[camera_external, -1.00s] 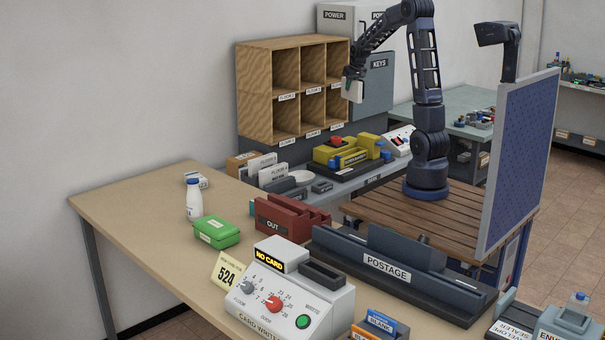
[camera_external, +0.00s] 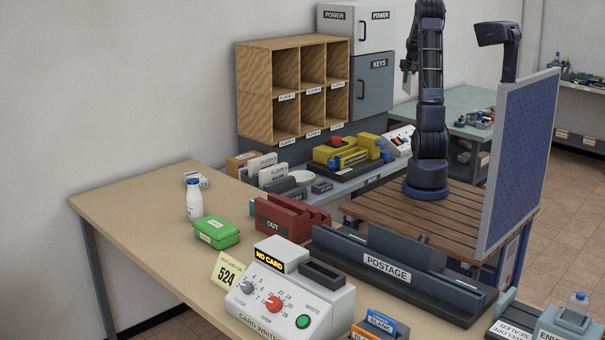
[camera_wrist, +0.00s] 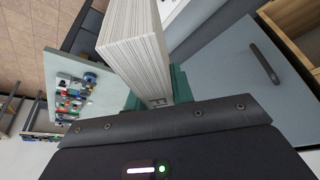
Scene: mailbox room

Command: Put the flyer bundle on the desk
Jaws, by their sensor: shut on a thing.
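The flyer bundle (camera_wrist: 135,45) is a thick white stack of paper sheets. It fills the upper middle of the wrist view. My gripper (camera_wrist: 157,95) is shut on it, with a green finger on each side. In the external view my gripper (camera_external: 407,72) is raised just right of the grey cabinet, partly behind my arm, and the bundle cannot be made out clearly. A desk with a tan top (camera_external: 135,205) stands in the left foreground, well below and away from my gripper.
Wooden pigeonholes (camera_external: 262,45) and the grey KEYS cabinet (camera_external: 371,85) stand at the wall. A green-grey table (camera_external: 455,98) with small items is at the back right. The tan top holds a bottle (camera_external: 194,200), green box (camera_external: 216,233) and card writer (camera_external: 290,300); its left part is clear.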

